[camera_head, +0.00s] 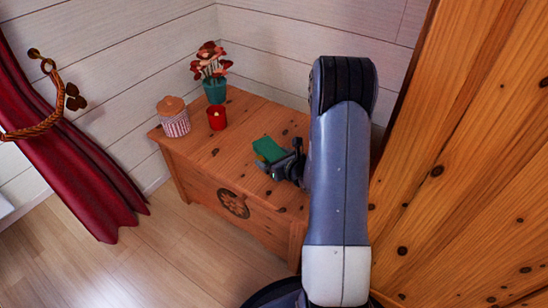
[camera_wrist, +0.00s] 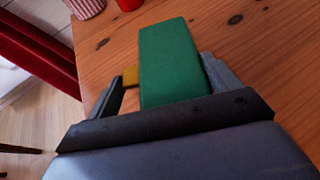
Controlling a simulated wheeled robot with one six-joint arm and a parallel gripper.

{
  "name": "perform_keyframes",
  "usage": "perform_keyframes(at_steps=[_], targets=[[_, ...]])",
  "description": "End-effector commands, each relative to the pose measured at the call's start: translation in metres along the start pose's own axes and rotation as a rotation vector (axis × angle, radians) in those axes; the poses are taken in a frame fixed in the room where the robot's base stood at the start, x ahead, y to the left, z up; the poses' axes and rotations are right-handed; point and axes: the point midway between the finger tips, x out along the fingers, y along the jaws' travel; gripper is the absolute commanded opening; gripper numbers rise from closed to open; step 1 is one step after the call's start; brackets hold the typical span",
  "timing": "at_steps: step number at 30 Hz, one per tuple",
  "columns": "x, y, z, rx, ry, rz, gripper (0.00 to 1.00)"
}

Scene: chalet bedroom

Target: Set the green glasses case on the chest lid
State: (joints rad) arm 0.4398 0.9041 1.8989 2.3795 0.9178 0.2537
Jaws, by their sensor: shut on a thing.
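The green glasses case (camera_head: 268,149) is a small block-like case, held over the wooden chest lid (camera_head: 232,160). My gripper (camera_head: 279,163) is shut on it. In the wrist view the case (camera_wrist: 172,62) lies between my two fingers (camera_wrist: 165,78), with a small yellow-brown piece showing at its left side. The lid's knotty wood (camera_wrist: 245,40) spreads beneath and around it. I cannot tell whether the case touches the lid or hangs a little above it.
On the lid's far left stand a striped jar (camera_head: 174,118), a red candle cup (camera_head: 217,118) and a teal flower pot (camera_head: 214,90). A wooden panel (camera_head: 460,150) rises on the right. A red curtain (camera_head: 70,150) hangs at the left. The lid's front middle is clear.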

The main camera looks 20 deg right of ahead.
Motion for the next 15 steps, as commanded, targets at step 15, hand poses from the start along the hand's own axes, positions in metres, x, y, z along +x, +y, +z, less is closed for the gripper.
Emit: perform_keyframes(at_steps=[15], targets=[[0.0031,-0.0002,-0.0071,0.000,-0.001,0.000,0.32]])
